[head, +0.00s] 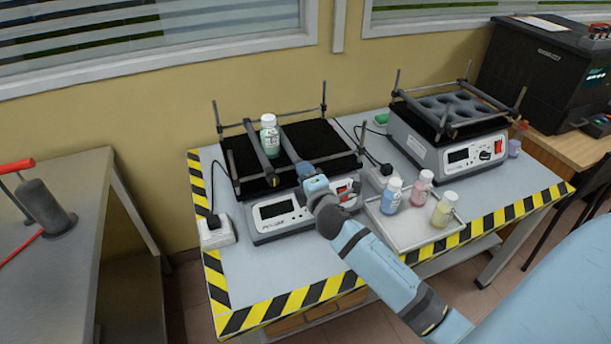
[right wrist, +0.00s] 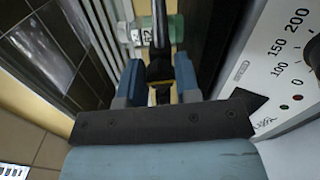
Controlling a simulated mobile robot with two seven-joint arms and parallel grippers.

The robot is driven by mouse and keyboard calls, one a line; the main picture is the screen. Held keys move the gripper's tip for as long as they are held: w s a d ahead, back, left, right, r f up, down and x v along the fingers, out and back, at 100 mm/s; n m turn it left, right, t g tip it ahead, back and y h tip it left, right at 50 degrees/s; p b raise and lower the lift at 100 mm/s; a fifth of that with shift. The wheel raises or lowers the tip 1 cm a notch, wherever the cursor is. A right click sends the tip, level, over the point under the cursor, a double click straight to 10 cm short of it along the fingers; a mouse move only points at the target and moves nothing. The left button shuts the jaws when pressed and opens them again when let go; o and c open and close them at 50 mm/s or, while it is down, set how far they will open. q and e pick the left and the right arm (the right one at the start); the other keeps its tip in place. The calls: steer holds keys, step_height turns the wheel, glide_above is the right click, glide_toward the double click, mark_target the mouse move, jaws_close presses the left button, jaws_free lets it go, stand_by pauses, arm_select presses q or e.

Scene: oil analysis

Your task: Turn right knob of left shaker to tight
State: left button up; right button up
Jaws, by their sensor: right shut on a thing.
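The left shaker (head: 285,214) stands on the table with a black platform and clamp bars across it. A white-capped bottle with green contents (head: 269,136) stands upright among the bars. My right gripper (head: 306,172) is at the platform's front edge, at the near end of the right clamp bar (head: 288,146). In the right wrist view my right gripper's (right wrist: 158,84) two blue fingers are closed on a dark knob (right wrist: 160,74) in line with a dark bar. The gripper hides the knob in the head view. How tight it is cannot be told. My left gripper is out of view.
A second shaker (head: 446,150) with a round-holed rack stands at the back right. A grey tray (head: 412,238) with blue, pink and yellow bottles lies right of my right forearm. A white power socket block (head: 216,232) sits at the table's left.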

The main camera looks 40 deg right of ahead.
steer(key=shift+m, duration=0.7)
steer(key=o, duration=0.9)
steer(key=b+v, duration=0.1)
steer(key=v, duration=1.2)
steer(key=shift+s, duration=0.4)
